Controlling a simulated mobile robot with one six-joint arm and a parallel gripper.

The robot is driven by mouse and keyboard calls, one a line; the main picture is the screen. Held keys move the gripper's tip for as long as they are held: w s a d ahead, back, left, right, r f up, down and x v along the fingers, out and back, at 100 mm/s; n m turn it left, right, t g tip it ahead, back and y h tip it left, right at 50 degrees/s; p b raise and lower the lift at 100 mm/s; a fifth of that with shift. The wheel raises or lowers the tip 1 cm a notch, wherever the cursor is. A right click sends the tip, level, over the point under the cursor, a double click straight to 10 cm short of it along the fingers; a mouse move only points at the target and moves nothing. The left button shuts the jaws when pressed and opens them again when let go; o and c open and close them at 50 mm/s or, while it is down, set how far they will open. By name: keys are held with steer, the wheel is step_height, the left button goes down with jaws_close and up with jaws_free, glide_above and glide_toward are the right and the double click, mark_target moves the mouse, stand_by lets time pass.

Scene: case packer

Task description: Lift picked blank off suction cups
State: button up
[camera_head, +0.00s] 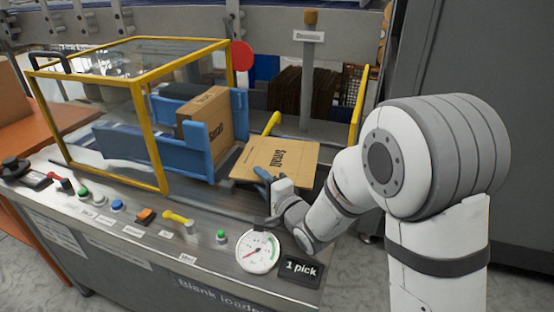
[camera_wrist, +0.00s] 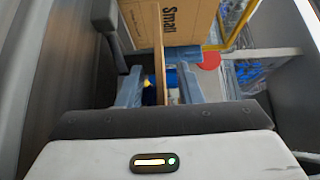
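The flat cardboard blank (camera_head: 275,158), marked "Small", lies nearly level at the right of the machine. Suction cups are not visible; the area under the blank is hidden. My gripper (camera_head: 268,178) is at the blank's near left edge. In the wrist view, the two light blue fingers of my gripper (camera_wrist: 160,90) stand apart. The blank (camera_wrist: 159,62) shows edge-on as a thin brown strip between them, with a visible gap on either side. I see no finger pressed on it.
A carton (camera_head: 207,124) marked "Small" stands in the blue former (camera_head: 180,153), left of the blank. A yellow-framed clear guard (camera_head: 150,110) is at the left. The front panel has buttons, a round gauge (camera_head: 258,252) and a "1 pick" sign (camera_head: 300,270). Dark blanks (camera_head: 300,92) stand behind.

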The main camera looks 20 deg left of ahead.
jaws_close()
stand_by(0.5)
